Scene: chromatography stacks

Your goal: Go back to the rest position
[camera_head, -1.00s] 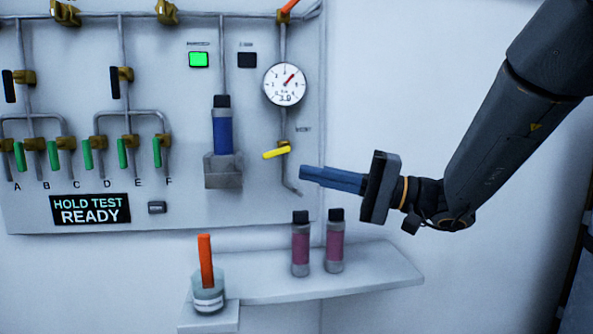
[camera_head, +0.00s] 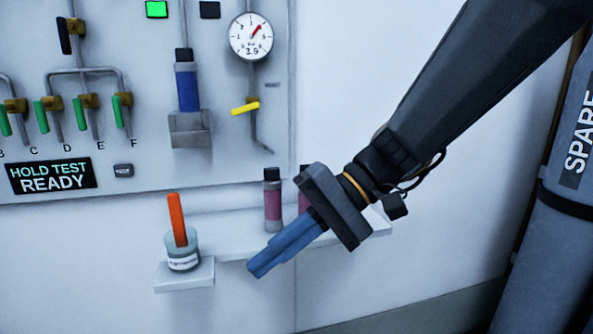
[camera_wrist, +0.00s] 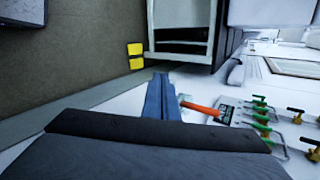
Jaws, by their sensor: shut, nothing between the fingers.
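My gripper (camera_head: 258,270) is in the head view, in front of the shelf, with its blue fingers pointing down and to the left. The fingers are shut together and hold nothing. They also show in the wrist view (camera_wrist: 157,80). The gripper overlaps the right part of the white shelf (camera_head: 232,225) in the picture and partly hides one of the two pink-banded vials. The other pink-banded vial (camera_head: 273,203) stands upright just left of the gripper's palm.
A jar with an orange stick (camera_head: 178,220) stands on a small ledge at left. The wall panel holds a blue-banded column (camera_head: 187,88), a gauge (camera_head: 251,37), a yellow lever (camera_head: 245,107) and a HOLD TEST READY display (camera_head: 51,175). A grey SPARE cylinder (camera_head: 555,190) stands at right.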

